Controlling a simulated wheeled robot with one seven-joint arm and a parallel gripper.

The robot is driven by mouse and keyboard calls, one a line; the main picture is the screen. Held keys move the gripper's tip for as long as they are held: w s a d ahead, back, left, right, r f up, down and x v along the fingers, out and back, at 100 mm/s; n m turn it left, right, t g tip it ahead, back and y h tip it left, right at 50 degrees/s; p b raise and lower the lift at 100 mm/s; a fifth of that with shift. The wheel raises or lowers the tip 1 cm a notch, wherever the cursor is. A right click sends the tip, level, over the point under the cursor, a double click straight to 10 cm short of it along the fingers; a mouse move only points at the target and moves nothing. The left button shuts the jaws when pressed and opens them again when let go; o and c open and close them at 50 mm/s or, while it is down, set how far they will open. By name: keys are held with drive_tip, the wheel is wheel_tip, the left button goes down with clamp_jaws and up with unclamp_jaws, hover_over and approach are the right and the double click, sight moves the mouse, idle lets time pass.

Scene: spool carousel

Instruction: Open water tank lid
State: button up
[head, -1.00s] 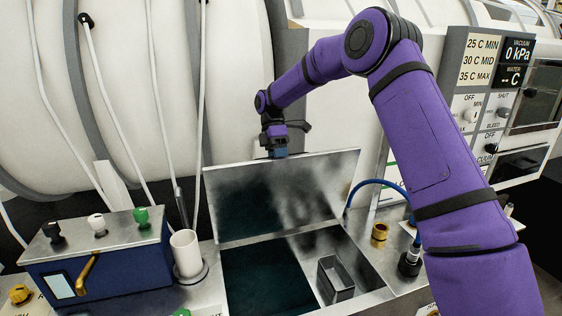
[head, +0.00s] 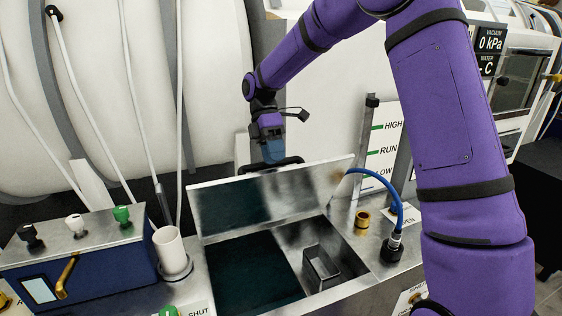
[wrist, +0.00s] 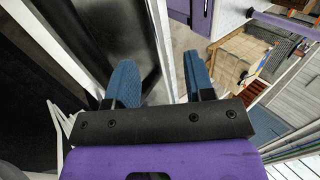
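The metal water tank lid (head: 320,188) is raised and leans back, away from the tank, in the head view. Its inner face shows above the open tank (head: 255,272), which has dark contents. The lid's black handle (head: 285,163) shows just over its top edge. My gripper (head: 272,160) is behind that edge, beside the handle; its tips are partly hidden. In the wrist view my gripper's two blue fingers (wrist: 162,80) stand apart. A pale edge runs past between them, and I see nothing clamped there. Contact with the lid cannot be told.
A small metal box (head: 320,267) sits inside the tank at the right. A blue hose (head: 392,195) arches right of the lid. A blue valve box (head: 85,260) and a white cup (head: 170,248) stand on the left. A level gauge panel (head: 385,145) stands behind.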

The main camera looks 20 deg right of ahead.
drive_tip(key=shift+s+r, duration=0.15)
drive_tip(key=shift+s, duration=1.15)
drive_tip(key=shift+s+r, duration=0.1)
drive_tip(key=shift+s, duration=1.2)
